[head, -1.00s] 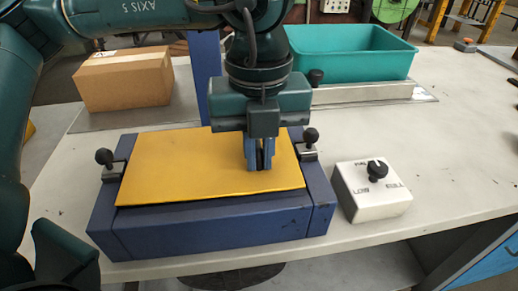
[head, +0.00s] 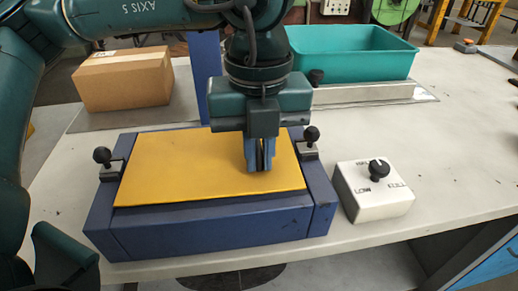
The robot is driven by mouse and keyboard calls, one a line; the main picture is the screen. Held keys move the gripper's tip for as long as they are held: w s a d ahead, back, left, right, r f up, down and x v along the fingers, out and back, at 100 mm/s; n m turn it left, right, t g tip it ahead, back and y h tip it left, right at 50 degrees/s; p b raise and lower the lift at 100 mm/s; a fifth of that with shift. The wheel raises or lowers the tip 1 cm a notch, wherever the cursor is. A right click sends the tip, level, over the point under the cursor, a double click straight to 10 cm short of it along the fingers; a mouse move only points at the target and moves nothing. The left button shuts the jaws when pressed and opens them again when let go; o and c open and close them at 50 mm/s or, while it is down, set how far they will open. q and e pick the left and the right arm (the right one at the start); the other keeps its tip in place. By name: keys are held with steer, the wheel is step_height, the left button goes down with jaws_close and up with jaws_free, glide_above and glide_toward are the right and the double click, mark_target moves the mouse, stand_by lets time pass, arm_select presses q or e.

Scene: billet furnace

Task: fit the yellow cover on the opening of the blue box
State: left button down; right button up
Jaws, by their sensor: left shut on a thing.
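The blue box (head: 215,228) stands near the front edge of the table. The flat yellow cover (head: 190,170) lies over its top and hides the opening. A thin dark line shows under the cover's front edge, so I cannot tell whether it is fully seated. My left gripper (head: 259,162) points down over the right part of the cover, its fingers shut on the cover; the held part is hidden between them. Black-knobbed clamps stand at the box's left (head: 108,163) and right (head: 308,144) sides. My right gripper is not in view.
A white switch box (head: 372,195) with a black knob stands close to the right of the blue box. A cardboard box (head: 124,80) is at the back left, and a teal bin (head: 352,55) at the back right. The table to the right is clear.

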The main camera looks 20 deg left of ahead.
arm_select(q)
steer(key=shift+f+b, duration=0.35)
steer(key=shift+b, duration=0.1)
stand_by(0.5)
steer(key=c, duration=1.4)
jaws_free()
steer(key=shift+c, duration=0.2)
steer(key=shift+r, duration=0.1)
steer(key=shift+r+p, duration=1.95)
steer(key=shift+r, duration=1.5)
